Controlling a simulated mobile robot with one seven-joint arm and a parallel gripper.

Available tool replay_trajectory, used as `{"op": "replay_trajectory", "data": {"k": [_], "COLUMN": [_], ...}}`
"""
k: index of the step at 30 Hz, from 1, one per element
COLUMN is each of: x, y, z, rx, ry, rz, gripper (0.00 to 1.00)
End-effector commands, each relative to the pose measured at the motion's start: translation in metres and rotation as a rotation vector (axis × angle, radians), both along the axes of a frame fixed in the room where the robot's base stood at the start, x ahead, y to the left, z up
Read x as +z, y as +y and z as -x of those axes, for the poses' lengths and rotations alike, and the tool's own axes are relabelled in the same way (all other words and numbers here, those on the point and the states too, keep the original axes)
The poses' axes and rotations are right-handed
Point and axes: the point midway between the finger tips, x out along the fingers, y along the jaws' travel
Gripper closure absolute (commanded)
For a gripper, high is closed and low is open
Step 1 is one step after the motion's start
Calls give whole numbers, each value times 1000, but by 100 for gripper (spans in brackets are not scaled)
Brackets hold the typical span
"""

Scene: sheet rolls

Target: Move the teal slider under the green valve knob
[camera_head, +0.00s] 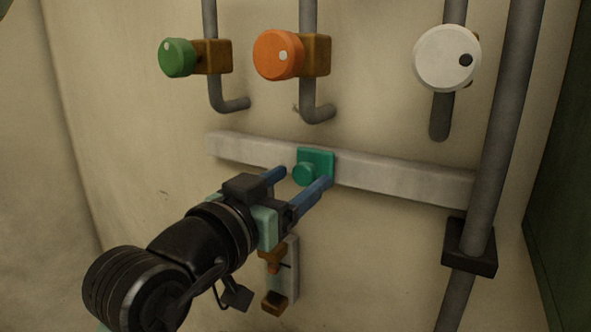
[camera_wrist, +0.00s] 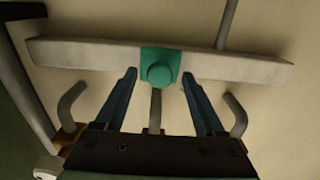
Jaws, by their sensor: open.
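The teal slider (camera_head: 321,159) is a square plate with a round knob, mounted on a pale horizontal rail (camera_head: 400,181). It sits below the orange knob's pipe, to the right of the green valve knob (camera_head: 178,58), which is high on the left. My gripper (camera_head: 303,177) is open, its blue fingers pointing at the slider. In the wrist view the slider (camera_wrist: 160,53) lies just ahead of the gap between the fingertips (camera_wrist: 159,75), roughly centred. The fingers are not closed on it. I cannot tell whether the tips touch the slider's knob.
An orange knob (camera_head: 278,55) and a white knob (camera_head: 446,58) are on pipes above the rail. A thick pipe (camera_head: 508,120) with a dark bracket (camera_head: 470,248) runs by the rail's right end. A small wall fixture (camera_head: 292,270) is below the rail, partly behind my arm.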

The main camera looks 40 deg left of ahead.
Motion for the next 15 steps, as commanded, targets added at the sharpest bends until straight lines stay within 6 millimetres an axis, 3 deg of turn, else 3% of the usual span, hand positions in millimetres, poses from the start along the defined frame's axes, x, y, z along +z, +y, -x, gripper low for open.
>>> {"op": "replay_trajectory", "data": {"k": [9,15], "x": [0,0], "y": [0,0], "z": [-3,-3], "rx": [0,0], "ry": [0,0], "rz": [-1,0], "gripper": [28,64]}}
